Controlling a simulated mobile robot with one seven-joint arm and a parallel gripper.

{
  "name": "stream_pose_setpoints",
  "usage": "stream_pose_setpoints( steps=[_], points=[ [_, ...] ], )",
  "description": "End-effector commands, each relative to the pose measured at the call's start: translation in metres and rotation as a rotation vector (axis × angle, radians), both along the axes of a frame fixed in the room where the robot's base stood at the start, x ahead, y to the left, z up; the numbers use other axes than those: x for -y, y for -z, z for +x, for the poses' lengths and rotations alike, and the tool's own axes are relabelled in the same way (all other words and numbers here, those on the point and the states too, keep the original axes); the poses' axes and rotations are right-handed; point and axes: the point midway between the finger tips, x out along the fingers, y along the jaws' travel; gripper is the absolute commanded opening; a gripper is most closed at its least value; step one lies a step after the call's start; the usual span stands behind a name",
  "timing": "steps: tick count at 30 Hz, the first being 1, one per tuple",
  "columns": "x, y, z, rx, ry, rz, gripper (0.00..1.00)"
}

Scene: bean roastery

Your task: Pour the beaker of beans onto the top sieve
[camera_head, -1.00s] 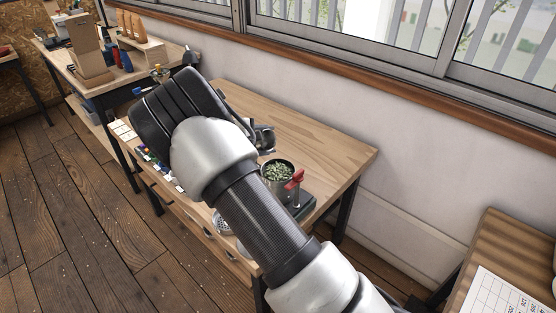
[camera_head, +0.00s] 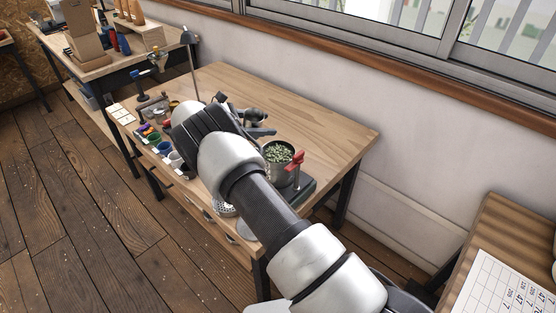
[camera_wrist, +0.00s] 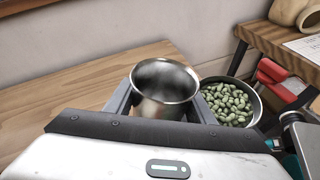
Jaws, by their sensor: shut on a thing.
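My gripper (camera_wrist: 165,92) is shut on a steel beaker (camera_wrist: 165,82), with one finger on each side of it. Seen from above in the wrist view, the beaker's inside looks bare, with no beans visible. The top sieve (camera_head: 279,166), a round metal pan, sits just right of the beaker and is full of pale green beans (camera_wrist: 232,104). The beans also show in the head view. In the head view my arm hides the beaker almost wholly.
A red clamp (camera_head: 297,160) stands against the sieve's right side, above a dark base (camera_head: 300,190). The back right of the wooden bench (camera_head: 320,115) is clear.

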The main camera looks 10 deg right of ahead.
Motion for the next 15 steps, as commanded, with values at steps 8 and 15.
stream_pose_setpoints(
  steps=[8,15],
  points=[
    [-0.004,0.029,0.005,-0.097,0.001,-0.076,0.21],
    [-0.006,0.051,0.007,-0.148,0.001,-0.115,0.21]
  ],
)
